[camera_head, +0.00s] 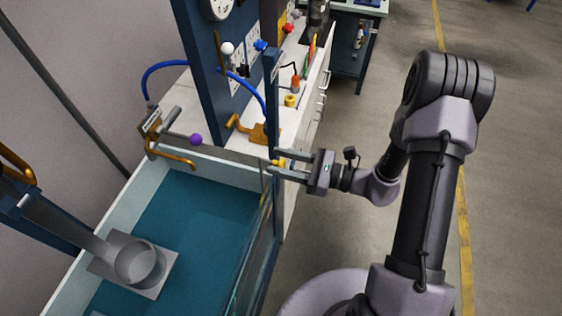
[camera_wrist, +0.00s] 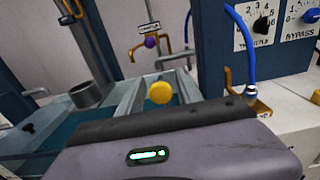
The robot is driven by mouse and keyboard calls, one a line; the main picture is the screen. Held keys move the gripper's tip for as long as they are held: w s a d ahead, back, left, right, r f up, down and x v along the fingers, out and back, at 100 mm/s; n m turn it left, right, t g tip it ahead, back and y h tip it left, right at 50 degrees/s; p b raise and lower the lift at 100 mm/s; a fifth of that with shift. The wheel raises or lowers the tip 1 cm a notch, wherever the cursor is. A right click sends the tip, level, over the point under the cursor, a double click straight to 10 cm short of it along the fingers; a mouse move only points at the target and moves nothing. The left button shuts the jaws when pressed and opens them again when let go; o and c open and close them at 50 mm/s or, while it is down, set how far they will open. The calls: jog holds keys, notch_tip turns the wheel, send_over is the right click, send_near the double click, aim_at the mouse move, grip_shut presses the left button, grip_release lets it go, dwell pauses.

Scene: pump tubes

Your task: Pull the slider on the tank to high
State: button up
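The tank (camera_head: 105,222) is an open, pale-walled basin with teal water. A small yellow knob (camera_head: 276,163), which looks like the slider's handle, sits at the tank's right side near the far corner. It also shows in the wrist view as a round yellow knob (camera_wrist: 160,92). My gripper (camera_head: 281,163) reaches it from the right. Its two fingers are apart, one on each side of the knob. I cannot tell whether they touch it. The slider's track and any high or low marks cannot be made out.
A purple ball handle (camera_head: 196,140) is on a pipe above the tank's far end. A blue hose (camera_head: 164,66) loops past a blue post. A white counter (camera_head: 297,66) with coloured parts stands beyond. The floor (camera_head: 345,115) to the right is clear.

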dwell(0.4)
jog(key=p+v, duration=0.2)
jog(key=v, duration=1.5)
jog(key=shift+s+d, duration=0.1)
jog(key=shift+d, duration=0.1)
jog(key=s+a+r+n+h+b, duration=0.2)
jog(key=s+a+r+n+h, duration=0.1)
jog(key=r+n+h, duration=0.1)
jog(key=s+a+r+n+h+b, duration=0.2)
jog(key=s+r+n+h+b, duration=0.1)
jog(key=n+h, duration=0.3)
jog(key=s+a+r+n+h+b, duration=0.2)
jog(key=s+a+r+n+h, duration=0.1)
jog(key=s+r+n+h, duration=0.2)
jog(key=shift+s+a+r+n+b, duration=0.1)
jog(key=shift+a+r+n+b, duration=0.1)
jog(key=shift+n, duration=0.45)
jog(key=shift+s+a+r+n+b, duration=0.1)
jog(key=shift+a+r+n+b, duration=0.1)
jog(key=shift+n, duration=0.45)
